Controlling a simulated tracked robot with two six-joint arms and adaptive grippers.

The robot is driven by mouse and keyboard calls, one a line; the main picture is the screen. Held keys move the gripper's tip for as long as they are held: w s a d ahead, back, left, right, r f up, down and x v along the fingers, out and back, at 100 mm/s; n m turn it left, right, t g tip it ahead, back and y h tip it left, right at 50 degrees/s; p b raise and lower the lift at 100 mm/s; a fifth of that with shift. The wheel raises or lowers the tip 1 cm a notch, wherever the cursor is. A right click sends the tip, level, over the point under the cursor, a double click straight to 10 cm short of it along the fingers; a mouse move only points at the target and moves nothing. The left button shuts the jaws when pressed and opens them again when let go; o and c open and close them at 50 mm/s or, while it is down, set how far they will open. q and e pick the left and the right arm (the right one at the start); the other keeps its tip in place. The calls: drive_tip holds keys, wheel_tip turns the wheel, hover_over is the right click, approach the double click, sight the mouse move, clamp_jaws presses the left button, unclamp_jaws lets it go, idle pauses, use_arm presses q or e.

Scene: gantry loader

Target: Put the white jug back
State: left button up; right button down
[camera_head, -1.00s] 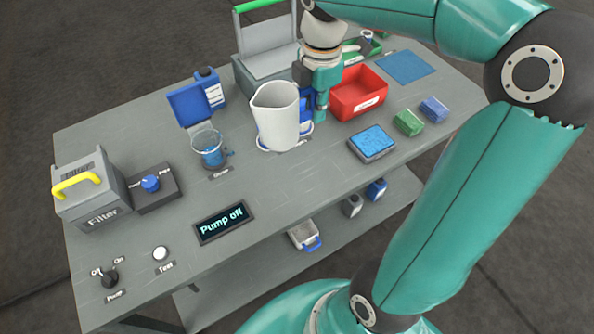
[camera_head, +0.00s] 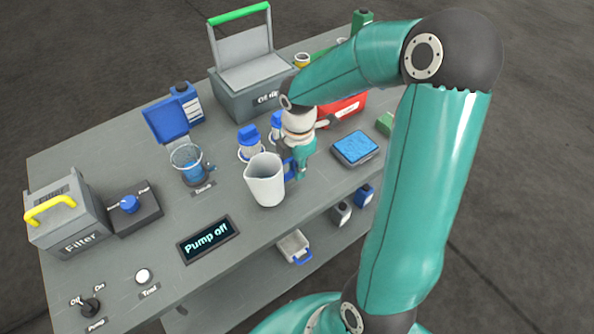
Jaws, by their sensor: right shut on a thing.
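The white jug (camera_head: 265,182) is upright over the middle of the grey bench, near its front edge. Its open top shows, with the spout to the left. My right gripper (camera_head: 290,169) is shut on the jug's blue handle, on the jug's right side. The handle is partly hidden by the fingers. I cannot tell whether the jug's base touches the bench or hangs just above it. My left gripper is not in view.
Two blue-topped units (camera_head: 250,145) stand close behind the jug. A beaker of blue liquid (camera_head: 187,165) is to the left, and the "Pump off" display (camera_head: 206,239) is front left. A blue-topped tray (camera_head: 357,147) lies to the right.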

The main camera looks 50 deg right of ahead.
drive_tip(key=shift+f, duration=0.75)
drive_tip(key=c, duration=1.6)
unclamp_jaws()
drive_tip(key=shift+f, duration=0.1)
drive_tip(key=shift+c, duration=0.2)
drive_tip(key=o, duration=0.4)
drive_tip(key=shift+o, duration=0.2)
drive_tip(key=shift+r, duration=0.2)
wheel_tip(320, 180, up, 12)
drive_tip(key=shift+s+f+p, duration=0.1)
drive_tip(key=shift+s+p, duration=0.05)
drive_tip(key=shift+p, duration=0.65)
